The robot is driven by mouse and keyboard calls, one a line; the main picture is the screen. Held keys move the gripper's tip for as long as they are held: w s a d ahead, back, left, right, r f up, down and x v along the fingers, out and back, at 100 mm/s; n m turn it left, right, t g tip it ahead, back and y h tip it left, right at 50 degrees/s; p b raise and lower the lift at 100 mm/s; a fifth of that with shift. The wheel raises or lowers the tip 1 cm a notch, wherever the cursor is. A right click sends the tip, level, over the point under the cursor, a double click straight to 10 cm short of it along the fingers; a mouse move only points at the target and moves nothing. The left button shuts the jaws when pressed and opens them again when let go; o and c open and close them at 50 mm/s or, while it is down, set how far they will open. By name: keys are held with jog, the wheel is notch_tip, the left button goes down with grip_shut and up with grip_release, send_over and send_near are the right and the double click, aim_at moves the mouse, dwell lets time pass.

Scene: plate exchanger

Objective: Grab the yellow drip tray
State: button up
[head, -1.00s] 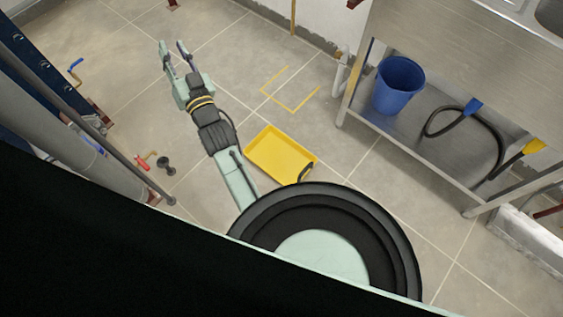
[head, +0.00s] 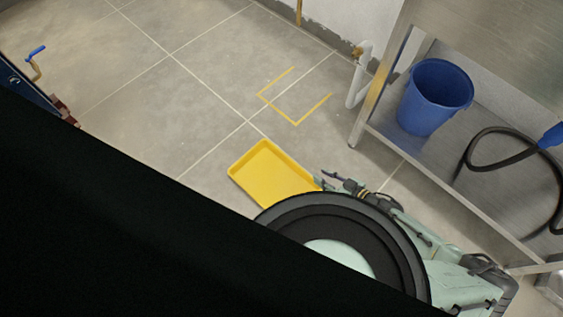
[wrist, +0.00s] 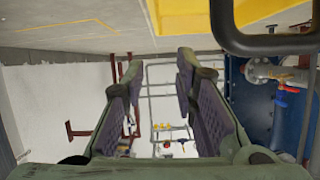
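The yellow drip tray (head: 262,170) lies flat on the tiled floor in the head view, just beyond my round black base part, which hides its near end. My gripper (head: 326,180) is low beside the tray's right end. In the wrist view, which is upside down, my gripper (wrist: 158,72) has its two padded fingers apart with nothing between them. I cannot tell whether the gripper touches the tray.
A steel bench (head: 455,190) stands at the right, with a blue bucket (head: 434,97) and a black hose (head: 470,150) on its lower shelf. A yellow floor marking (head: 296,122) lies beyond the tray. The floor at the upper left is free.

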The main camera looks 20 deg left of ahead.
jog(key=f+b, duration=0.1)
jog(key=f, duration=0.1)
jog(key=f+b, duration=0.1)
jog(key=f, duration=0.1)
jog(key=f+b, duration=0.2)
jog(key=shift+w+d, duration=0.1)
jog(key=shift+w, duration=0.25)
jog(key=b+x, duration=0.1)
jog(key=x, duration=0.4)
jog(key=shift+r+b+x, duration=0.2)
jog(key=shift+b+x, duration=0.15)
jog(key=shift+x, duration=1.1)
jog(key=shift+r+b+x, duration=0.25)
jog(key=shift+b+x, duration=0.1)
jog(key=shift+x, duration=1.1)
jog(key=shift+c, duration=0.2)
jog(key=shift+s, duration=0.1)
grip_shut()
